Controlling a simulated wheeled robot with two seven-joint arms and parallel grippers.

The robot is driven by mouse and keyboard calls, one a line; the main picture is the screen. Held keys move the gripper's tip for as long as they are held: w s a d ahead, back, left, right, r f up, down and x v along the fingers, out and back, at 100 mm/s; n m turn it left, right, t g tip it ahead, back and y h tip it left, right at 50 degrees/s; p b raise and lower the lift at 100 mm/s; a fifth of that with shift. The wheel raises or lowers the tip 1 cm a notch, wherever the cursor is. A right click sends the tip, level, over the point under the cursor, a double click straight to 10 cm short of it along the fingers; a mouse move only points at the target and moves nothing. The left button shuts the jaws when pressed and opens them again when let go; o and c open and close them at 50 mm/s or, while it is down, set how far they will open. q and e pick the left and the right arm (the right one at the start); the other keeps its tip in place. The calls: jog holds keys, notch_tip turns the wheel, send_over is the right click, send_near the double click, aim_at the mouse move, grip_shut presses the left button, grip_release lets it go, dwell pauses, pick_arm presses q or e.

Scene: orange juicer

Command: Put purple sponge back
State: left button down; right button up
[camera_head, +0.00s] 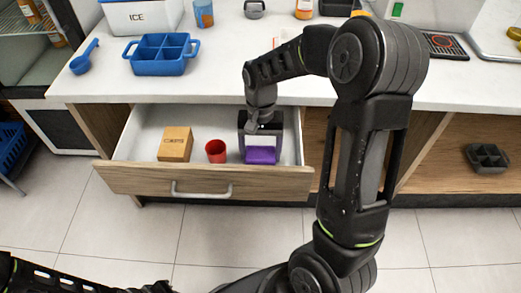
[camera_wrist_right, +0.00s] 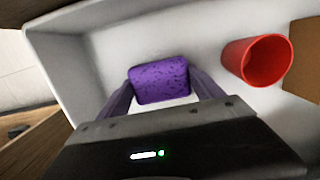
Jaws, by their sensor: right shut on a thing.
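The purple sponge (camera_head: 261,155) is inside the open drawer (camera_head: 205,184), at its right side. My right gripper (camera_head: 262,142) reaches down into the drawer and is shut on the sponge. In the right wrist view the sponge (camera_wrist_right: 159,80) sits between the two fingers (camera_wrist_right: 160,92), above or on the white drawer floor; I cannot tell whether it touches the floor. My left arm shows at the lower left of the head view, but its gripper is not clearly visible.
A red cup (camera_head: 216,151) and a cardboard box (camera_head: 175,144) stand in the drawer left of the sponge. The counter (camera_head: 225,75) above holds a blue divided tray (camera_head: 160,55), a blue scoop (camera_head: 85,57) and a white ice box (camera_head: 141,17).

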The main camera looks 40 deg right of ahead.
aim_at(261, 148)
jog(key=o, duration=1.5)
jog(key=shift+f, duration=0.1)
jog(key=shift+c, duration=0.2)
jog(key=shift+r, duration=0.25)
notch_tip(261, 148, up, 12)
jog(key=w+p, duration=0.1)
jog(key=p, duration=0.1)
jog(key=shift+d, duration=0.45)
jog(key=shift+f, duration=0.1)
